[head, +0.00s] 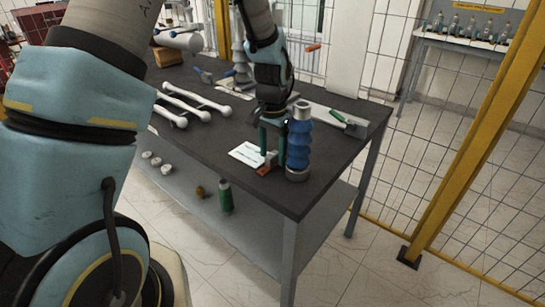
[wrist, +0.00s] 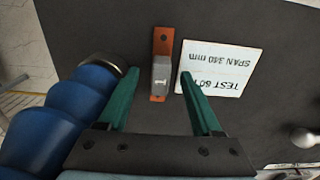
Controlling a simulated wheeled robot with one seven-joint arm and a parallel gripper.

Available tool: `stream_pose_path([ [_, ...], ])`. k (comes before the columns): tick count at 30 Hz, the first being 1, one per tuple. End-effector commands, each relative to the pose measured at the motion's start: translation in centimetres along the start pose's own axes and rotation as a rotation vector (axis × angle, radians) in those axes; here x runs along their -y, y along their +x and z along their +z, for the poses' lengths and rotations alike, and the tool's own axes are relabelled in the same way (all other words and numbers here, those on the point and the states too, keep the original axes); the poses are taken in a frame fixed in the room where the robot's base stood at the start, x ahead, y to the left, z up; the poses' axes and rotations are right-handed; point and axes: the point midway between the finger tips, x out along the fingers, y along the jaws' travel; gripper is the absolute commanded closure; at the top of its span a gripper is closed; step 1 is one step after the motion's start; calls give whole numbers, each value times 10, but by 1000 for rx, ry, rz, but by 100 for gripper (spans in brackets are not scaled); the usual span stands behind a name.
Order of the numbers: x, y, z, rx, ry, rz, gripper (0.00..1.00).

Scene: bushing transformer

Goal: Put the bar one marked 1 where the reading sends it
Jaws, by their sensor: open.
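The bar marked 1 (wrist: 161,76) is a copper-coloured strip with a grey block bearing the figure 1. It lies on the dark tabletop, and its orange end (head: 263,171) shows in the head view below my gripper (head: 271,152). In the wrist view my gripper (wrist: 158,75) is open, with one green finger on each side of the bar and gaps on both sides. A white card (wrist: 220,68) lies just right of the bar, upside down; it reads "SPAN 340 mm" under a partly unclear "TEST" line. The card (head: 246,153) also shows in the head view.
A blue ribbed bushing (head: 298,145) stands close beside my gripper, and in the wrist view it (wrist: 62,112) fills the left. White rods (head: 185,105) lie further left on the table (head: 335,150). A green-handled tool (head: 338,116) lies behind. A lower shelf holds several small parts.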

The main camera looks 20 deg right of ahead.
Motion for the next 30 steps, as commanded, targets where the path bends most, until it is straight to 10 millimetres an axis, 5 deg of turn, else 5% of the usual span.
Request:
stream_pose_path([
  [11,0,12,0,-1,-1,0,34],
  [30,0,11,0,-1,-1,0,100],
])
